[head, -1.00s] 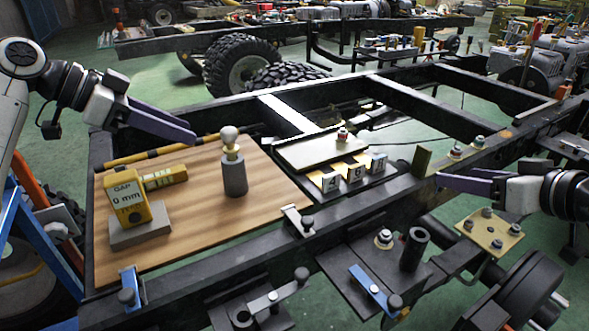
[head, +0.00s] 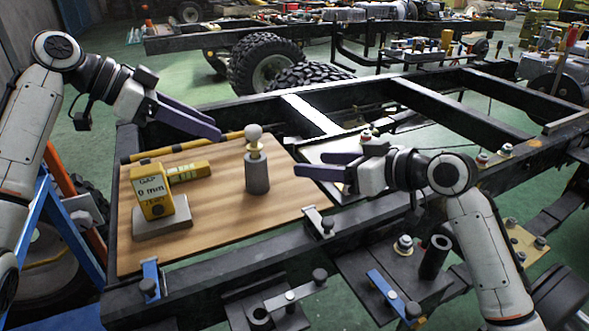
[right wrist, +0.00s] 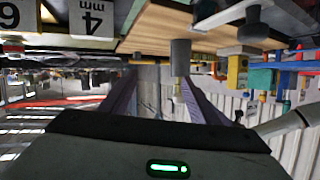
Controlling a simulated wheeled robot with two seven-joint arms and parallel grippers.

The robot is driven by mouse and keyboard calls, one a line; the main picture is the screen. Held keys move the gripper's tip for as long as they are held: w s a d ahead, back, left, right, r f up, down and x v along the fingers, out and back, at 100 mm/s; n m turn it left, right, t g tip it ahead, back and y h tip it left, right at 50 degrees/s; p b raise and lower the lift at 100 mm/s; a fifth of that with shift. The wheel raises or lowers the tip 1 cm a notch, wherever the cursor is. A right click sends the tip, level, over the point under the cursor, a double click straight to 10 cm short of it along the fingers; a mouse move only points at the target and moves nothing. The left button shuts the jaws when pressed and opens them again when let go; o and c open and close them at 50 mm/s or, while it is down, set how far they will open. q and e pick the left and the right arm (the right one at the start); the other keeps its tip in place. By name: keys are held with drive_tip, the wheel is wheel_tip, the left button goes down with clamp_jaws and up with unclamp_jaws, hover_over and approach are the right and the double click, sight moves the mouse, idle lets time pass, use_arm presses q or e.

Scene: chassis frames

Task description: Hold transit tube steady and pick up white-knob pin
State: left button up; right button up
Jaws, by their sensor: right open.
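The grey transit tube (head: 257,174) stands upright on the wooden board. The pin (head: 254,150), with brass shaft and round white knob (head: 253,132), stands upright in its top. My left gripper (head: 219,132) is open and empty, to the left of the knob and apart from it. My right gripper (head: 308,163) is open and empty, to the right of the pin, its fingers pointing left towards it. In the upside-down right wrist view, the tube (right wrist: 181,57) and brass pin (right wrist: 178,88) show beyond the fingers, near the right one; the knob is unclear there.
A yellow gauge (head: 160,192) reading 0 mm stands on a grey block on the board (head: 215,220). Blue (head: 150,275) and silver clamps sit at the board's front edge. Number blocks (right wrist: 92,18) show in the wrist view. Black chassis rails surround the board.

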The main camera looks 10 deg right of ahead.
sight(265, 171)
drive_tip(key=a+n, duration=0.1)
drive_tip(key=a, duration=0.2)
drive_tip(key=a+n+g, duration=0.1)
drive_tip(key=a, duration=0.1)
drive_tip(key=shift+a+f+n+y, duration=0.2)
drive_tip(key=shift+f+n+y, duration=0.1)
drive_tip(key=shift+f, duration=0.1)
drive_tip(key=shift+w+a+f, duration=0.1)
drive_tip(key=shift+w+a, duration=0.1)
drive_tip(key=shift+a, duration=0.15)
drive_tip(key=x, duration=0.9)
drive_tip(key=shift+w+a+f, duration=0.1)
drive_tip(key=shift+w+f, duration=0.05)
drive_tip(key=shift+f, duration=0.05)
drive_tip(key=c, duration=1.2)
